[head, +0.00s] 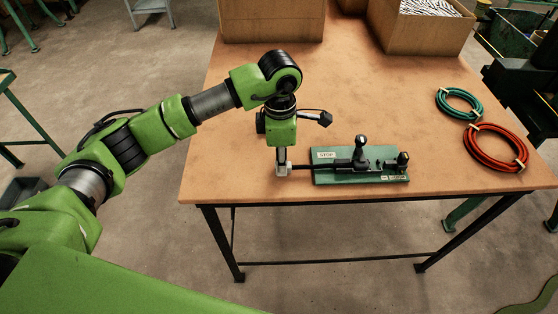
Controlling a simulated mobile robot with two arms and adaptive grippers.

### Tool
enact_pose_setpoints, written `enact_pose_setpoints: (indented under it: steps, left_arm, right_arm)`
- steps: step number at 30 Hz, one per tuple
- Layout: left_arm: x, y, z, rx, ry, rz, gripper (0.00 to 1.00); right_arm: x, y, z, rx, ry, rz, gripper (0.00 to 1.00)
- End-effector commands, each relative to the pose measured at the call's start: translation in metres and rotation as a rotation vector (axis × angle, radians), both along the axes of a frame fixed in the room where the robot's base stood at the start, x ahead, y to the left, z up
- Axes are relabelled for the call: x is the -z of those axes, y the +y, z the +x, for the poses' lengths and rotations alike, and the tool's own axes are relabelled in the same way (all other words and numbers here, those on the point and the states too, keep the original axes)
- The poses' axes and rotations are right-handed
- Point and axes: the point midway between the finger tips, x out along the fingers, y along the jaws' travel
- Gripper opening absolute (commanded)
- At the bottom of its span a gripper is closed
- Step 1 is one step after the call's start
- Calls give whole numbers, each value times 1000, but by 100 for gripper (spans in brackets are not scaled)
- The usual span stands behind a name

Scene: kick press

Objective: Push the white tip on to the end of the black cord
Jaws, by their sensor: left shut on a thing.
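My left gripper (283,167) points down at the front of the brown table and is shut on the small white tip (284,170). The tip is mostly hidden between the fingers. The black cord (303,167) sticks out to the left from a green clamp fixture (380,176). Its free end reaches the tip at the gripper's right side. I cannot tell whether the cord end is in the tip or only against it. The fixture has an upright black lever (361,147) and a black knob at its right. My right gripper is not in view.
The brown table (245,125) is clear around the fixture, and its front edge is close. A green cord coil (459,102) and a red coil (495,147) lie at the right. Cardboard boxes (270,25) (418,32) stand at the back.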

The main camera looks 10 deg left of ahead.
Motion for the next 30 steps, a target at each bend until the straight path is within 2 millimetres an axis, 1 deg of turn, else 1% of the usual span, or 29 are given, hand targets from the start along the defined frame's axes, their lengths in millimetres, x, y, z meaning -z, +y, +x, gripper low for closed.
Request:
enact_pose_setpoints:
  steps: [16, 23, 24, 26, 27, 30]
  left_arm:
    - [0, -11, 3, 0, 1, 0, 2]
    - [0, -10, 3, 0, 1, 0, 2]
    - [0, -10, 3, 0, 1, 0, 21]
    - [0, -10, 3, 0, 1, 0, 37]
    - [0, -10, 3, 0, 1, 0, 38]
    - [0, -10, 3, 0, 1, 0, 38]
  right_arm:
    - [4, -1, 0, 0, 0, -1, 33]
    - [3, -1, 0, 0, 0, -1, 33]
    - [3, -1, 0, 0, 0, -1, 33]
    - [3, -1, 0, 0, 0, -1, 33]
    - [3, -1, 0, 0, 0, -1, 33]
    - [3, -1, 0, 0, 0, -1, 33]
